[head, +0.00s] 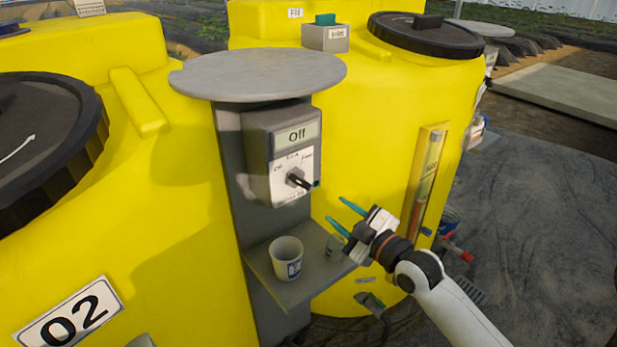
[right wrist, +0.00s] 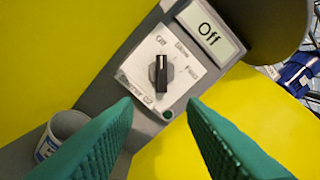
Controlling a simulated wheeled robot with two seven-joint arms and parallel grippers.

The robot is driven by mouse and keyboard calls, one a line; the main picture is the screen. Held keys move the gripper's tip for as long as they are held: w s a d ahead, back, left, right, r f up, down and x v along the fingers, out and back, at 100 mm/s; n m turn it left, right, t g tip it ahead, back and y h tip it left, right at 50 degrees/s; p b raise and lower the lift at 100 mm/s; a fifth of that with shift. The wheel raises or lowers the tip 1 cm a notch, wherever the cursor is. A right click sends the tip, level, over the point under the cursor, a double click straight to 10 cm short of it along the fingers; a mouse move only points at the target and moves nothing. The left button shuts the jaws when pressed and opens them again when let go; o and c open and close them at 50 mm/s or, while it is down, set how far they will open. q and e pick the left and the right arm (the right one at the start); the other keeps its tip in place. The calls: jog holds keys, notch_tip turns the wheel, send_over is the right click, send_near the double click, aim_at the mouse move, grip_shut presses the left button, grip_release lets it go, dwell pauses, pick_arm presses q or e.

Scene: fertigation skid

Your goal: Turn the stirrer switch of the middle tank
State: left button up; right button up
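The stirrer switch is a black knob (head: 298,179) on a white dial plate of a grey box (head: 258,150). The box's display (head: 296,135) reads "Off". In the right wrist view the knob (right wrist: 161,74) points at the "Off" side of the dial, near upright in the picture, and the plate's partly readable label ends in "02". The yellow tank (head: 165,215) at the left carries an "02" sign (head: 68,315). My right gripper (head: 335,210) is open and empty, its teal fingers apart from the knob, a little to its lower right. My left gripper is out of view.
A round grey plate (head: 258,72) covers the box from above. A small shelf (head: 310,285) below holds a white cup (head: 286,258) and a smaller cup. Another yellow tank (head: 370,110) stands close behind, with a level gauge (head: 425,180). Open ground lies at the right.

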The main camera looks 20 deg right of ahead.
aim_at(304, 185)
jog(key=x, duration=0.2)
jog(key=r+x, duration=0.1)
jog(key=x, duration=0.2)
jog(key=p+x, duration=0.1)
jog(key=x, duration=0.1)
jog(key=shift+a+r, duration=0.15)
jog(key=shift+a, duration=0.3)
jog(key=x, duration=0.3)
jog(key=shift+w, duration=0.15)
jog(key=shift+w+a, duration=0.15)
jog(key=shift+w, duration=0.2)
jog(key=shift+c, duration=0.2)
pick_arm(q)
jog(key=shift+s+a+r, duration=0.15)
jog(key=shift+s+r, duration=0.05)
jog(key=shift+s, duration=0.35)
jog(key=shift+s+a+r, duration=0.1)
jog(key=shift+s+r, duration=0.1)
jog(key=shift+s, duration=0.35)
pick_arm(e)
grip_shut()
